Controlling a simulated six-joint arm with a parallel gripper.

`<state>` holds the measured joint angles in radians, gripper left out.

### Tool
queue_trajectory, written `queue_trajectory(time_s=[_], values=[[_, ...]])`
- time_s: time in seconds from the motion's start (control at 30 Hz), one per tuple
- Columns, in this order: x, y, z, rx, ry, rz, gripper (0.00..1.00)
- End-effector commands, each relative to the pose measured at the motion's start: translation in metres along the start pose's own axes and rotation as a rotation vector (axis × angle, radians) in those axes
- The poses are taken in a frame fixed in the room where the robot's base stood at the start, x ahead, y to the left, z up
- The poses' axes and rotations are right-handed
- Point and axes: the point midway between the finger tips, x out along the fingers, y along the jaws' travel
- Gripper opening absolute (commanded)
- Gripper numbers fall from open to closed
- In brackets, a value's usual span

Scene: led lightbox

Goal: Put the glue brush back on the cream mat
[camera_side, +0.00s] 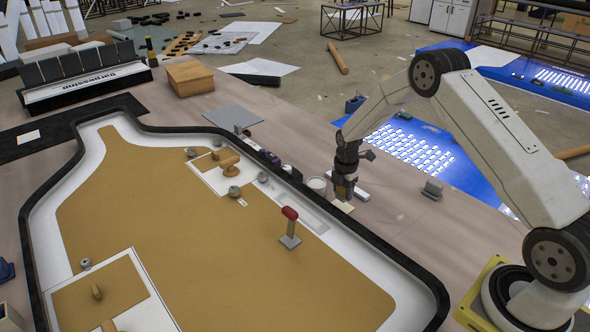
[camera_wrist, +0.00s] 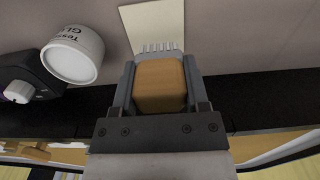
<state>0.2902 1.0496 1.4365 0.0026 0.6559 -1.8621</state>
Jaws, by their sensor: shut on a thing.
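My gripper (camera_side: 345,188) points down at the table to the right of the dark-edged light box. In the wrist view, its two fingers (camera_wrist: 158,88) are shut on the sides of the glue brush (camera_wrist: 161,86), a tan wooden block with a row of pale bristles at its far end. The cream mat (camera_wrist: 152,22) lies just beyond the bristles, which overlap its near edge in this view. In the side view, the mat (camera_side: 342,206) is a small pale patch at the gripper's foot. I cannot tell whether the brush touches it.
A white glue pot (camera_wrist: 73,58) stands close left of the brush, and it shows in the side view (camera_side: 317,185). A dark device with a pale knob (camera_wrist: 18,90) is farther left. The black light box edge (camera_wrist: 262,103) runs nearby. A grey block (camera_side: 433,188) stands right.

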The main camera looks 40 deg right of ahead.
Motion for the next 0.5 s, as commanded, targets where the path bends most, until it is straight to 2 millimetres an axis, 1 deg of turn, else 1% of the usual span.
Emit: queue_trajectory(time_s=[0.3,0.4,0.5], values=[[0.004,0.003,0.001,0.000,0.000,0.000,0.03],[0.009,0.006,0.002,0.000,0.000,-0.001,0.03],[0.021,0.006,0.001,0.000,0.001,-0.002,0.03]])
